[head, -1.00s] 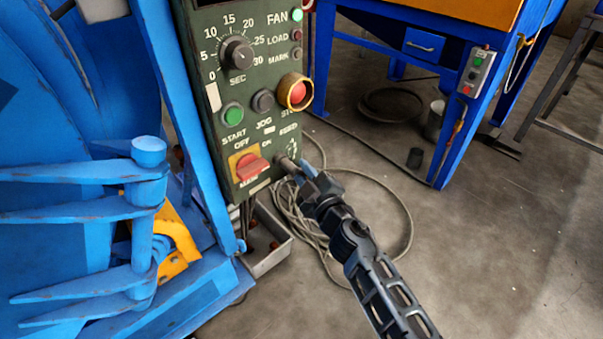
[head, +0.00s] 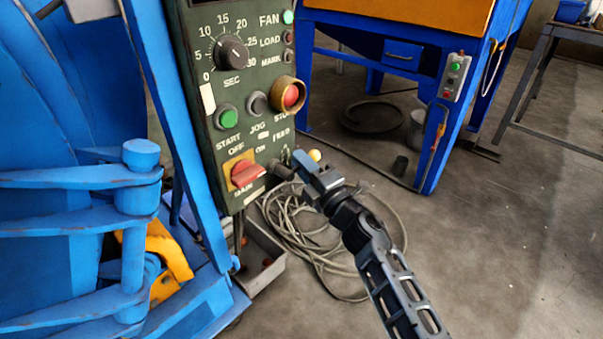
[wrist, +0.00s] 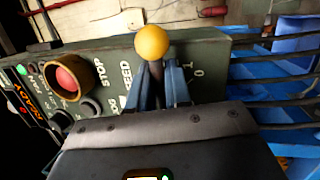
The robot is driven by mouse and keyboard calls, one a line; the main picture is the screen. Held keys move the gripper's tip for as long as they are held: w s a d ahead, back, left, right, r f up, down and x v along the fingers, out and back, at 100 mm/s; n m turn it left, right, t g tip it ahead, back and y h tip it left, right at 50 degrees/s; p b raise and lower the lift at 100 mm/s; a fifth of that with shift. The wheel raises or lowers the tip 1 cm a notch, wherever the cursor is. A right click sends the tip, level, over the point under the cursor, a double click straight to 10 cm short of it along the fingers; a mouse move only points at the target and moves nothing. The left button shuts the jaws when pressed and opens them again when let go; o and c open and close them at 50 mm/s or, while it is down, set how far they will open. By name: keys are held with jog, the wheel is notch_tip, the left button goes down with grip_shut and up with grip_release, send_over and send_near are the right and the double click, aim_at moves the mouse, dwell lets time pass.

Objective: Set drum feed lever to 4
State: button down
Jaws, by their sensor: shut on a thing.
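The drum feed lever has a yellow ball knob (head: 314,155) and a dark stem. It stands out from the lower right of the green control panel (head: 243,120), beside the FEED label. In the wrist view the knob (wrist: 152,42) rises above my fingertips, with the stem between the two blue-grey fingers. My gripper (head: 303,170) is shut on the lever, below the knob. Scale marks show right of the right finger in the wrist view, including a 0. My gripper hides part of the scale, so I cannot read the lever's setting.
A red main switch (head: 247,174) and a red stop button (head: 291,95) in a yellow collar are close to the lever. A grey cable coil (head: 330,255) lies on the floor below. A blue-framed machine (head: 405,60) stands behind; floor at right is clear.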

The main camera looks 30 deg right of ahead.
jog(key=n+y, duration=0.1)
jog(key=n, duration=0.1)
jog(key=r+n+y, duration=0.1)
jog(key=n, duration=0.1)
jog(key=shift+a+r+b, duration=0.15)
jog(key=shift+a+b, duration=0.05)
jog(key=shift+b, duration=0.2)
jog(key=shift+s+a+r+n+y, duration=0.15)
jog(key=shift+r+n+y, duration=0.1)
jog(key=shift+n, duration=0.75)
jog(key=shift+a+r+n+y, duration=0.1)
jog(key=shift+r+n+y, duration=0.15)
jog(key=shift+n, duration=0.75)
jog(key=c, duration=1.2)
grip_release()
jog(key=shift+o, duration=0.2)
jog(key=p+v, duration=0.1)
jog(key=v, duration=0.6)
jog(key=shift+s, duration=0.4)
jog(key=shift+d+f, duration=0.15)
